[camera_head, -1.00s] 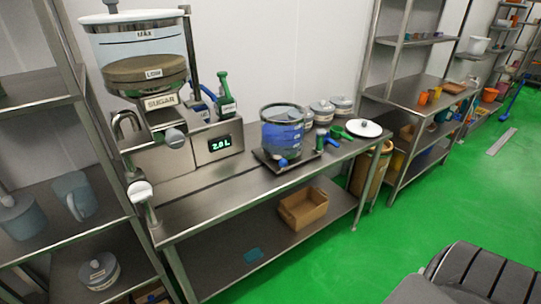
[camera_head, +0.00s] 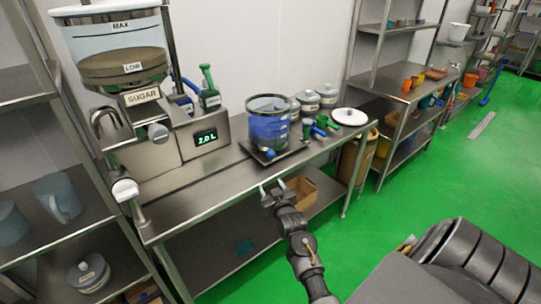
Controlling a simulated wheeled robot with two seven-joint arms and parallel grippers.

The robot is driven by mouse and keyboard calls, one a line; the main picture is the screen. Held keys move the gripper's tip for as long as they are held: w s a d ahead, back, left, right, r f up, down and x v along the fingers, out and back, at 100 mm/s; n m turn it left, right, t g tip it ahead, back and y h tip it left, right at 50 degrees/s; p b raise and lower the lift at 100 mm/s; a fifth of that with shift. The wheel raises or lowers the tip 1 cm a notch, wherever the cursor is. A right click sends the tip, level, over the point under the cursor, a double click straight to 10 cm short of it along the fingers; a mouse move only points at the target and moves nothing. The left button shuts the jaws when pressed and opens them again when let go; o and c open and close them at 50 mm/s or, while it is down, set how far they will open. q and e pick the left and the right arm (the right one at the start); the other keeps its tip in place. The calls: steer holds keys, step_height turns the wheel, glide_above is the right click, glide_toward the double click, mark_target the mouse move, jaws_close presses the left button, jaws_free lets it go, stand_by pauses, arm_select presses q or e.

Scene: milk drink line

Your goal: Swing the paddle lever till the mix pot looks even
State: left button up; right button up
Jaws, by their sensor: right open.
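The mix pot (camera_head: 268,122) is a clear vessel with blue contents, standing on a dark tray-like base (camera_head: 291,149) on the steel table. A blue ball-shaped knob (camera_head: 270,153) shows at the pot's front, low down; I cannot tell whether it is the end of the paddle lever. How even the mix is cannot be told at this size. My right gripper (camera_head: 273,190) is open and empty, in front of the table edge and below the pot, apart from both. My left gripper is not in view.
The sugar dispenser (camera_head: 125,70) and a display reading 2.0 L (camera_head: 206,138) stand left of the pot. Lidded tins (camera_head: 307,99), green tools (camera_head: 320,127) and a white lid (camera_head: 350,117) lie right of it. A cardboard box (camera_head: 304,193) is on the lower shelf.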

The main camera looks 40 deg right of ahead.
steer(key=h, duration=0.1)
glide_toward(272, 157)
steer(key=w+f, duration=0.1)
steer(key=f, duration=0.1)
steer(key=r+t, duration=0.1)
arm_select(q)
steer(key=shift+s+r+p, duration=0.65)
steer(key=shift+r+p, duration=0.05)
steer(key=shift+p, duration=0.05)
arm_select(e)
steer(key=shift+m, duration=0.3)
steer(key=x, duration=1.1)
steer(key=shift+d, duration=0.35)
jaws_close()
